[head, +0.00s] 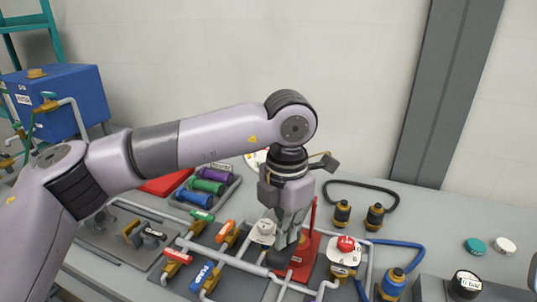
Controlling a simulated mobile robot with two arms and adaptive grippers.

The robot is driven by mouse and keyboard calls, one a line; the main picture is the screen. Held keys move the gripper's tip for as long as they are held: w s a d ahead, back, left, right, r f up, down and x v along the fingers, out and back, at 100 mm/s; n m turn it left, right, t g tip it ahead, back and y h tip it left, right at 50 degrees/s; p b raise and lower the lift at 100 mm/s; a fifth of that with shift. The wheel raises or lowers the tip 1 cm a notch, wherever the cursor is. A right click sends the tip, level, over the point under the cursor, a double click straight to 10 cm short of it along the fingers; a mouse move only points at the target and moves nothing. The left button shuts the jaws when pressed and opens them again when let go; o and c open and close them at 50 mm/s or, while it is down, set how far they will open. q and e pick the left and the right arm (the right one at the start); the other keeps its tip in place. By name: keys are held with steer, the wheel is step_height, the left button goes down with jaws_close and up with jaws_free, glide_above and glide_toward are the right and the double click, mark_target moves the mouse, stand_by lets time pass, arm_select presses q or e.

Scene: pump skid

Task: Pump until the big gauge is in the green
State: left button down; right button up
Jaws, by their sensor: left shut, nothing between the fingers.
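My left arm reaches across from the left, and its gripper (287,240) points down over the middle of the pipework. Its fingers are shut with nothing between them. Just below and around the fingertips are a dark round part and a red base plate (308,262) with a thin red upright, which looks like the pump. I cannot tell whether the fingertips touch it. A round white dial edge (256,158) shows behind my forearm, perhaps the big gauge. My arm hides most of it, so no needle or green band can be read. My right gripper is out of view.
Left of the gripper are valves with red, orange, green and blue handles. A tray (215,190) holds purple, green and blue cylinders. Right are a red button (345,244), brass fittings with hoses, and a "6 bar" cap (467,284). The back right bench is mostly clear.

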arm_select(q)
steer(key=shift+f+b, duration=2.7)
steer(key=shift+f, duration=0.85)
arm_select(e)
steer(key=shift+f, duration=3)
arm_select(q)
steer(key=shift+r+p, duration=0.45)
steer(key=shift+r, duration=0.15)
step_height(320, 180, up, 8)
steer(key=p, duration=0.4)
steer(key=shift+r, duration=0.25)
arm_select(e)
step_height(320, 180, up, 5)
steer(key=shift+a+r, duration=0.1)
arm_select(q)
steer(key=shift+f, duration=0.1)
step_height(320, 180, down, 9)
steer(key=b, duration=0.7)
steer(key=shift+f, duration=0.2)
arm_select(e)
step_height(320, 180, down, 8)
arm_select(q)
step_height(320, 180, up, 10)
steer(key=p, duration=0.5)
steer(key=shift+f, duration=0.2)
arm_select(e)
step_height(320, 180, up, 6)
